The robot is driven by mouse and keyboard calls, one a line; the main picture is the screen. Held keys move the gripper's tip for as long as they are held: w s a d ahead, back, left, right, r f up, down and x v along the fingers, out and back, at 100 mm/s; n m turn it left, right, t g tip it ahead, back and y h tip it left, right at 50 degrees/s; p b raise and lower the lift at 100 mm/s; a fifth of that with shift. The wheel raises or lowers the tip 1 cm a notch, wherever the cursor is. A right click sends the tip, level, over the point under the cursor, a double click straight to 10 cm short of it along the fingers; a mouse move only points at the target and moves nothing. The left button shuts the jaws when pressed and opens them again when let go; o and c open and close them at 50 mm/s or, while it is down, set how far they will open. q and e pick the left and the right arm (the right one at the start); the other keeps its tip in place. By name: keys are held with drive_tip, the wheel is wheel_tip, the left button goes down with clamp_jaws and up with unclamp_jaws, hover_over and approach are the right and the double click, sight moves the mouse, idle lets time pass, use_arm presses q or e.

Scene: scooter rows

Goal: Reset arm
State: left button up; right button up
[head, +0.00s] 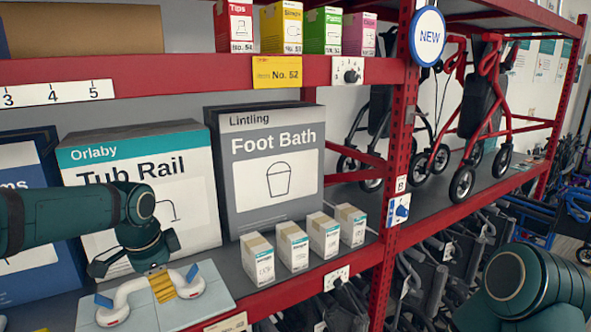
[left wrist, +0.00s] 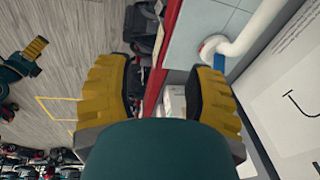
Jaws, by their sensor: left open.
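My left gripper (head: 172,286) hangs on its dark green arm over the lower shelf, in front of the Tub Rail box. Its ridged yellow fingers are spread apart with nothing between them in the left wrist view (left wrist: 157,92). A white curved bar (head: 122,297) with blue parts sits on a pale blue tiled board below and around the fingers in the head view. In the left wrist view the bar (left wrist: 244,42) is beyond the right finger; contact cannot be told. My right arm shows at the lower right of the head view, but its gripper is out of view.
The Tub Rail box (head: 190,190) and Foot Bath box (head: 285,197) stand behind. Several small white cartons (head: 292,248) line the shelf edge to the right. A red upright (head: 397,180) divides the rack.

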use_arm(q)
drive_tip(key=w+d+f+n+h+b, duration=0.1)
drive_tip(key=d+f, duration=0.1)
drive_tip(key=f, duration=0.5)
drive_tip(key=w+d+f+n+h+b, duration=0.1)
drive_tip(key=w+d+f, duration=0.1)
drive_tip(key=f, duration=0.4)
drive_tip(key=s+d+f+n+h+b, duration=0.1)
drive_tip(key=s+d+f+n+b, duration=0.25)
drive_tip(key=f, duration=0.65)
drive_tip(key=s+d+f+n+h, duration=0.15)
drive_tip(key=s+d+f, duration=0.35)
drive_tip(key=f, duration=0.5)
drive_tip(key=s+d+f+n+b, duration=0.2)
drive_tip(key=s+f+n, duration=0.3)
drive_tip(key=s+f, duration=0.4)
wheel_tip(320, 180, down, 3)
drive_tip(key=shift+s+d+r+n+y+b, duration=0.1)
drive_tip(key=shift+s+d+n+y+b, duration=0.2)
drive_tip(key=shift+s+d+n+y, duration=0.25)
use_arm(e)
wheel_tip(320, 180, down, 10)
drive_tip(key=a, duration=0.1)
drive_tip(key=shift+w, duration=0.45)
use_arm(q)
drive_tip(key=shift+w+d, duration=0.1)
drive_tip(key=shift+w, duration=0.05)
use_arm(e)
drive_tip(key=shift+a, duration=0.1)
